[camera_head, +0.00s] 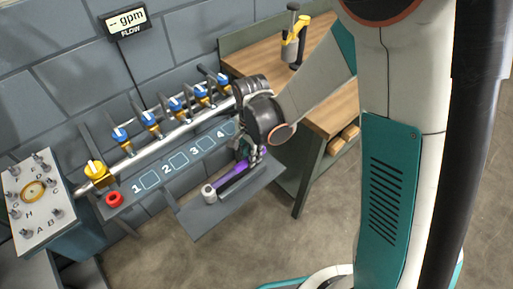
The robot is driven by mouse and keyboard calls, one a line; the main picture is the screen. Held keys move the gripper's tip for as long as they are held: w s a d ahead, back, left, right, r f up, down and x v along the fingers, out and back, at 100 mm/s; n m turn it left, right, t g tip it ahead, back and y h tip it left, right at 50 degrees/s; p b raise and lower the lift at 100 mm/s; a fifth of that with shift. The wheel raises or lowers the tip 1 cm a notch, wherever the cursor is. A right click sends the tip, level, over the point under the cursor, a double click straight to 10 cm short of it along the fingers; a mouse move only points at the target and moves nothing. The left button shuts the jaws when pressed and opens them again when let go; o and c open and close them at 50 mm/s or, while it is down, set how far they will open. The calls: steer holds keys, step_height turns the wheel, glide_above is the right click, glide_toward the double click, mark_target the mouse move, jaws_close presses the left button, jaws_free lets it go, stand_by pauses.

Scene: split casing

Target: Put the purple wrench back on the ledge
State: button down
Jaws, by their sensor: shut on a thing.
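The purple wrench (227,178) is a long purple bar with a grey ring-like end at its lower left. It lies along or just above the dark grey ledge (207,219); I cannot tell whether it touches it. My gripper (253,158) points down over the right part of the ledge and is shut on the upper right end of the wrench. The fingers hide that end. The grey end of the wrench is over the left part of the ledge.
Behind the ledge runs a pipe (147,139) with several blue-handled valves, a yellow valve (96,171) and a red knob (115,199). A numbered panel (178,177) sits below it. A bolted box (37,205) stands left. A wooden bench (262,55) stands behind right.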

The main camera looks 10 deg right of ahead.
mark_target(252, 173)
steer(key=shift+f, duration=0.1)
steer(key=shift+f+b, duration=2.1)
steer(key=shift+f, duration=1.1)
steer(key=c, duration=1.4)
jaws_free()
steer(key=shift+c, duration=0.2)
step_height(252, 173, up, 12)
steer(key=shift+d+r, duration=0.1)
